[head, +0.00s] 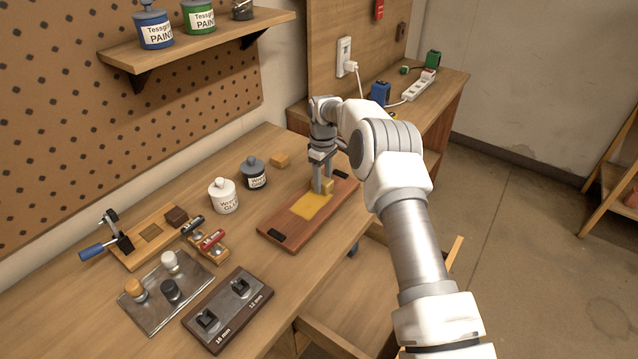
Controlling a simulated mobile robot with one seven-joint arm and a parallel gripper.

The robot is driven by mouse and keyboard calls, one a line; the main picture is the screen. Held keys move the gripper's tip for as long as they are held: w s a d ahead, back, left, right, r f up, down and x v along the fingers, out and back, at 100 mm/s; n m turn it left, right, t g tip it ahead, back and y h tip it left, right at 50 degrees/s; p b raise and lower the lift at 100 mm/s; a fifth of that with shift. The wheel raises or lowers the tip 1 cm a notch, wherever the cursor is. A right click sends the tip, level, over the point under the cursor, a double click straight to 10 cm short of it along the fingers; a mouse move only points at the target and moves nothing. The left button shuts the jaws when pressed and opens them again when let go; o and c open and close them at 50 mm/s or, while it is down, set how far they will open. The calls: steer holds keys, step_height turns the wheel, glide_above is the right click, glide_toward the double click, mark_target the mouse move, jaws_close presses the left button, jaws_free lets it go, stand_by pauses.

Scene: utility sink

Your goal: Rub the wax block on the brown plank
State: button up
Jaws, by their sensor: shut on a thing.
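The brown plank (290,236) is a reddish-brown board lying flat on the workbench, with a dark piece at each end. A yellow patch (312,207) covers part of its top near the middle. My gripper (322,188) points down over the plank, just behind the yellow patch. It is shut on a small yellow wax block (328,186), partly hidden by the fingers. The block is at or very near the plank's surface; I cannot tell if it touches.
A shelf (200,38) overhangs the back.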

mark_target(297, 215)
steer(key=shift+f, duration=0.15)
steer(key=shift+s+a+r+b, duration=0.1)
steer(key=shift+s+a+b, duration=0.15)
steer(key=shift+s+a, duration=0.7)
steer(key=shift+s+a+r+b, duration=0.1)
steer(key=shift+s+a+b, duration=0.15)
steer(key=shift+s+a, duration=0.75)
steer(key=shift+s+a+b, duration=0.25)
steer(key=shift+s+a, duration=0.35)
steer(key=shift+s, duration=0.65)
steer(key=shift+s+a+f+b, duration=0.1)
steer(key=shift+s+a+b, duration=0.1)
steer(key=shift+s+a, duration=0.5)
steer(key=shift+s+a+b, duration=0.2)
steer(key=shift+s+a, duration=0.25)
steer(key=shift+s, duration=0.4)
steer(key=shift+r+p, duration=1.85)
steer(key=shift+r, duration=1.15)
steer(key=shift+r, duration=0.1)
step_height(297, 215, up, 3)
steer(key=shift+f+p, duration=0.1)
steer(key=shift+p, duration=0.85)
